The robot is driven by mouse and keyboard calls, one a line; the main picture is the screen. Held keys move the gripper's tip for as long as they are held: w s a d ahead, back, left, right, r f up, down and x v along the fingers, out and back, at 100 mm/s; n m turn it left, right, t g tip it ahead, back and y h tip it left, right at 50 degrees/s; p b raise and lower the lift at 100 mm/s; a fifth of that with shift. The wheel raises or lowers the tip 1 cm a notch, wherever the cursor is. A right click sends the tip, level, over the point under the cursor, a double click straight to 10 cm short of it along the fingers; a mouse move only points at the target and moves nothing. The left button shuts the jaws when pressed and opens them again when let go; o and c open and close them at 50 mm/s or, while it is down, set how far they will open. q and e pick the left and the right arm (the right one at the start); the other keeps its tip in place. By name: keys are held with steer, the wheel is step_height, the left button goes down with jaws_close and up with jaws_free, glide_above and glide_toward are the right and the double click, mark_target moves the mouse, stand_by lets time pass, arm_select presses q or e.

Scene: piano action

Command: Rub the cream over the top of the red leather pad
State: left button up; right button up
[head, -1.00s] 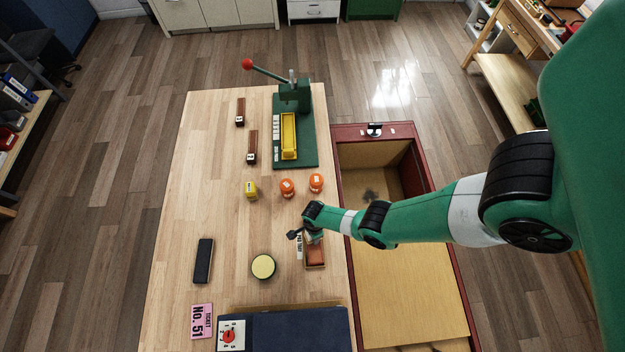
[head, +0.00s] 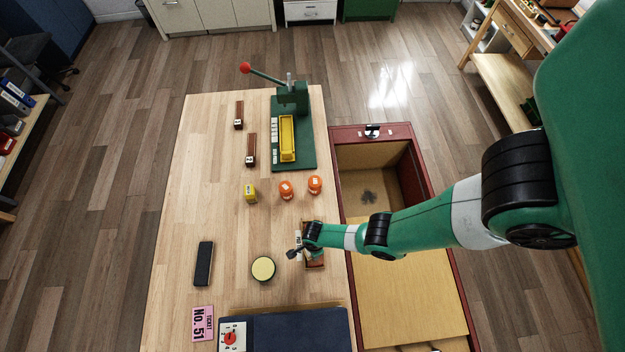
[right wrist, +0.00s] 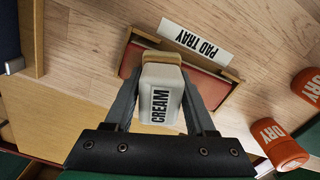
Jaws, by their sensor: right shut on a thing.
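The red leather pad (right wrist: 205,88) lies in a wooden pad tray, beside a white label reading PAD TRAY (right wrist: 197,45), in the right wrist view. In the head view the tray (head: 315,266) is at the table's right edge, partly hidden under my right arm. My right gripper (right wrist: 161,90) is shut on a white block marked CREAM (right wrist: 160,95), which has a tan end. The block is over the pad; I cannot tell if it touches. My left gripper is not in view.
A dark blue box (head: 300,330) lies in front. An open red-edged drawer (head: 455,300) is to the right.

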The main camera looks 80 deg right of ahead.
mark_target(314, 263)
steer(key=shift+s+a+p, duration=0.1)
steer(key=shift+s+a, duration=0.15)
steer(key=shift+a, duration=0.4)
steer(key=shift+s+a+p, duration=0.15)
steer(key=shift+s+a, duration=0.1)
steer(key=shift+a, duration=0.45)
steer(key=shift+s+a+p, duration=0.1)
steer(key=shift+s+a, duration=0.15)
steer(key=shift+a, duration=0.4)
steer(key=shift+r, duration=0.1)
steer(key=shift+w+d+b, duration=0.2)
steer(key=shift+w+d, duration=0.1)
steer(key=shift+d, duration=0.7)
steer(key=shift+w+d+b, duration=0.15)
steer(key=shift+w+d, duration=0.15)
steer(key=shift+d, duration=0.65)
